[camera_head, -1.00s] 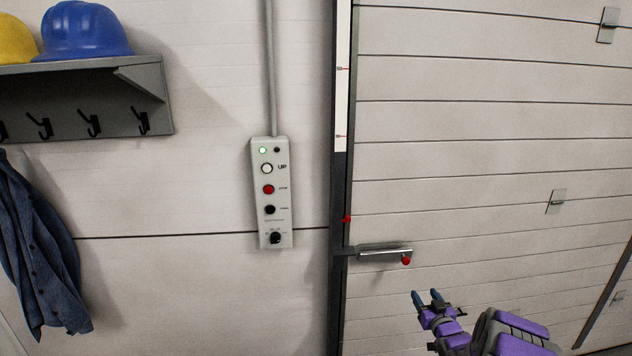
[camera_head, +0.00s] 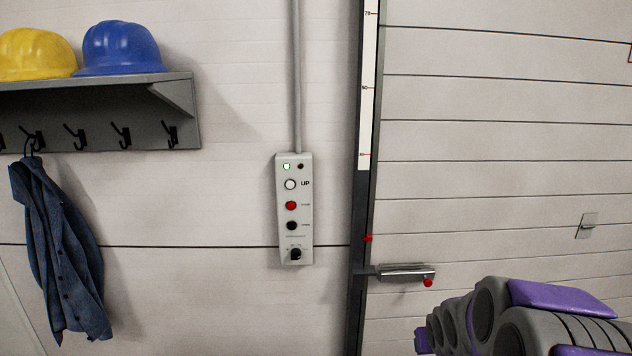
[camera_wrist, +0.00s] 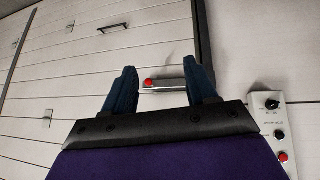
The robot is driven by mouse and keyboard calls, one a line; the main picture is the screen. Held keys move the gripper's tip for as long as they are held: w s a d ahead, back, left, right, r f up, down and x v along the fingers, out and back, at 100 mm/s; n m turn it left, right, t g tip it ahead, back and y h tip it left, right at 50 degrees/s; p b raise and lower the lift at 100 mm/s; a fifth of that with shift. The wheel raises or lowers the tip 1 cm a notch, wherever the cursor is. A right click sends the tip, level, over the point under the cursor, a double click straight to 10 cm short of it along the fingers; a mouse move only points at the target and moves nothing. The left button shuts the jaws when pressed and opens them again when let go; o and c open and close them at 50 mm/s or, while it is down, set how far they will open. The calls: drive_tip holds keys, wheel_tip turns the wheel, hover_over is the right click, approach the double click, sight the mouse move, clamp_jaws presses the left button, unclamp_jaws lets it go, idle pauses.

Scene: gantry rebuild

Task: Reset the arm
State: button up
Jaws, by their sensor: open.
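My gripper (camera_wrist: 161,90) shows in the wrist view with its two dark blue fingers apart and nothing between them touching. Beyond the fingers is a metal latch handle (camera_wrist: 166,85) with a red knob on the panelled door. In the head view my purple and grey arm is folded at the lower right, and the fingers are hidden there. The latch handle (camera_head: 405,272) is left of and above my arm in that view, apart from it.
A grey control box (camera_head: 294,210) with buttons and a lit green lamp is on the wall left of the door edge. A shelf (camera_head: 100,115) with hooks holds a yellow helmet (camera_head: 35,55) and a blue helmet (camera_head: 122,48). A blue jacket (camera_head: 60,255) hangs below.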

drive_tip(key=s+a+r+g, duration=0.1)
drive_tip(key=s+a+g, duration=0.2)
drive_tip(key=s, duration=0.9)
drive_tip(key=s+a+r+g+y, duration=0.1)
drive_tip(key=s+a, duration=0.4)
drive_tip(key=s, duration=0.8)
drive_tip(key=s+a+r+g, duration=0.3)
drive_tip(key=s+a+g, duration=0.1)
drive_tip(key=s, duration=0.8)
drive_tip(key=shift+s+a+r+g+y, duration=0.15)
drive_tip(key=shift+s+a+g+y, duration=0.15)
drive_tip(key=shift+s+a, duration=0.1)
drive_tip(key=shift+w, duration=0.1)
